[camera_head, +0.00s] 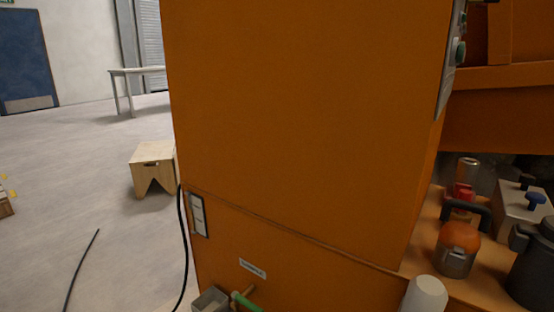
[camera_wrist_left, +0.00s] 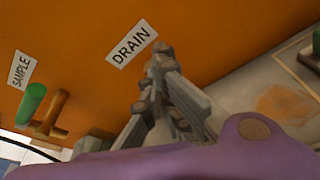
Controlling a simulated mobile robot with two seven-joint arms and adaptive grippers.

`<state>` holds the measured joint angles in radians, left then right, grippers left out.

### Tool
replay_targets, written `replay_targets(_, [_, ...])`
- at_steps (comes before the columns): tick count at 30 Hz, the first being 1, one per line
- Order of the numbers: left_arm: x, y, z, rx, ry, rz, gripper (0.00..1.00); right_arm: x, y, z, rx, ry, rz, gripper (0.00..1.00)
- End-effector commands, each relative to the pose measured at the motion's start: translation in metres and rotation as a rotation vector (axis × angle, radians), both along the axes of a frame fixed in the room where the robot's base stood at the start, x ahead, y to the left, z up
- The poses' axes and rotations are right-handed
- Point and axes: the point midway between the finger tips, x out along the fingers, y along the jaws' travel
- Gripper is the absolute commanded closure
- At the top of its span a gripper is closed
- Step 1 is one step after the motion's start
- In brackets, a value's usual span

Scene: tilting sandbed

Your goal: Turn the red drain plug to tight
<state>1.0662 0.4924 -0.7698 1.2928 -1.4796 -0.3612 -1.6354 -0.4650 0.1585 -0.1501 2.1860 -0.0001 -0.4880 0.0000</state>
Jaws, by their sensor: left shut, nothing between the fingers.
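In the left wrist view a white DRAIN label (camera_wrist_left: 132,43) is fixed to the orange panel (camera_wrist_left: 85,55). My left gripper (camera_wrist_left: 163,62) is shut with its fingertips just right of and below this label, at or close to the panel. I cannot tell whether the tips touch it. The red drain plug is not visible in either view; the fingers may hide it. The head view shows the orange cabinet (camera_head: 305,120) but not my grippers.
Left of the gripper a green handle (camera_wrist_left: 32,103) and a brassy tap (camera_wrist_left: 50,113) stick out below the SAMPLE label (camera_wrist_left: 18,70). In the head view an orange-topped jug (camera_head: 458,245) stands on the right ledge. A wooden stool (camera_head: 153,167) and black cable (camera_head: 184,240) are left of the cabinet.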

Motion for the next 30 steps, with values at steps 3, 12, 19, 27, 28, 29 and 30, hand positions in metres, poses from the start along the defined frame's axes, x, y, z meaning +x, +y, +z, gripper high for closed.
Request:
replay_targets(3, [-0.002, -0.001, 0.0, 0.002, 0.003, 0.001, 1.0, 0.0, 0.0, 0.003, 0.0, -0.001, 0.0, 0.6])
replay_targets(12, [-0.012, 0.002, 0.003, 0.002, 0.003, 0.001, 1.0, 0.0, 0.0, 0.008, 0.0, -0.004, 0.0, 0.6])
replay_targets(19, [-0.034, 0.019, 0.004, 0.002, 0.003, 0.002, 1.0, 0.0, 0.0, 0.013, 0.0, -0.006, 0.0, 0.6])
replay_targets(27, [-0.052, 0.031, 0.004, 0.0, 0.001, 0.001, 1.0, 0.0, 0.0, 0.015, 0.0, -0.007, 0.0, 0.6])
replay_targets(28, [-0.053, 0.031, 0.004, 0.0, 0.001, 0.001, 1.0, 0.0, 0.0, 0.014, 0.0, -0.007, 0.0, 0.6])
replay_targets(29, [-0.053, 0.031, 0.004, 0.0, 0.001, 0.001, 1.0, 0.0, 0.0, 0.015, 0.0, -0.007, 0.0, 0.6])
replay_targets(30, [-0.053, 0.031, 0.004, 0.0, 0.001, 0.001, 1.0, 0.0, 0.0, 0.014, 0.0, -0.007, 0.0, 0.6])
